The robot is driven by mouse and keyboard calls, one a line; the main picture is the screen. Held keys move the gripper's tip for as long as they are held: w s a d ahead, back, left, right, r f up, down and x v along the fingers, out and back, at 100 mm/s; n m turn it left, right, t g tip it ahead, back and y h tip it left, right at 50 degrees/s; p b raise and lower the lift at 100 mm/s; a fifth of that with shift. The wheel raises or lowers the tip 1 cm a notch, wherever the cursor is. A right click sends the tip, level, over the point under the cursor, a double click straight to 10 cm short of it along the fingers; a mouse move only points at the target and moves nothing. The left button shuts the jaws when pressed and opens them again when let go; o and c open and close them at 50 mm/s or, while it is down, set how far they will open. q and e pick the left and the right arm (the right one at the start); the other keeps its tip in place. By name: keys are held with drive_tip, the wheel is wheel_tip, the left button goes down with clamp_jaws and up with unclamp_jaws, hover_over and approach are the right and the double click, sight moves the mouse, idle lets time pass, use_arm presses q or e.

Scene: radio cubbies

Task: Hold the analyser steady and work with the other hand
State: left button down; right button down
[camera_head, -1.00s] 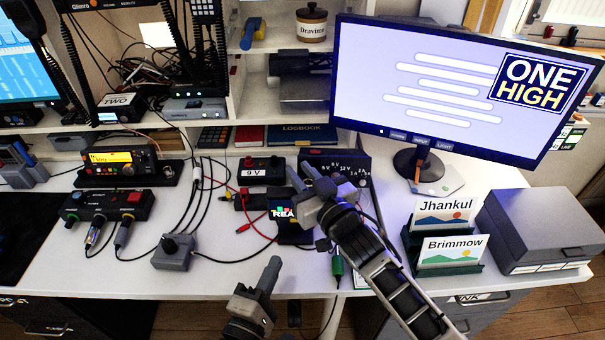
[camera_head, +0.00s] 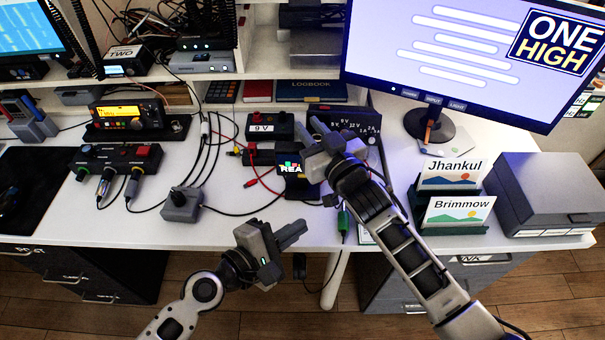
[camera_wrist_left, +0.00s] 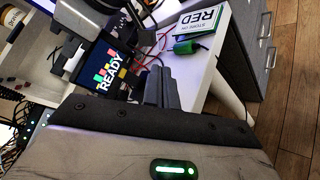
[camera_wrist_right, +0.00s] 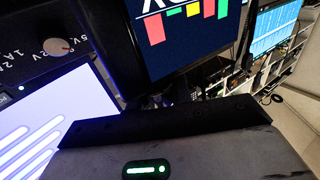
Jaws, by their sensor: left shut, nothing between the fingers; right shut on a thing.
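The analyser (camera_head: 293,184) is a small dark box with a lit screen near the desk's front edge. Its screen (camera_wrist_left: 108,66) reads READY in the left wrist view and fills the top of the right wrist view (camera_wrist_right: 186,28). My right gripper (camera_head: 315,136) is shut at the analyser's upper right side, and seems to grip its edge; the contact is partly hidden. My left gripper (camera_head: 300,232) is shut and empty in front of the desk edge, below the analyser and apart from it, fingers pointing right.
A 9 V box (camera_head: 268,127) and red and black leads lie behind the analyser. A grey knob box (camera_head: 181,204) and a switch box (camera_head: 116,160) are at left. A card stand (camera_head: 455,236) and monitor (camera_head: 470,60) are at right. The floor before the desk is clear.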

use_arm(q)
drive_tip(key=shift+w+d, duration=0.15)
drive_tip(key=shift+w, duration=4.3)
drive_tip(key=shift+w, duration=0.4)
drive_tip(key=shift+w, duration=0.45)
drive_tip(key=shift+s, duration=0.85)
drive_tip(key=shift+s, duration=2.5)
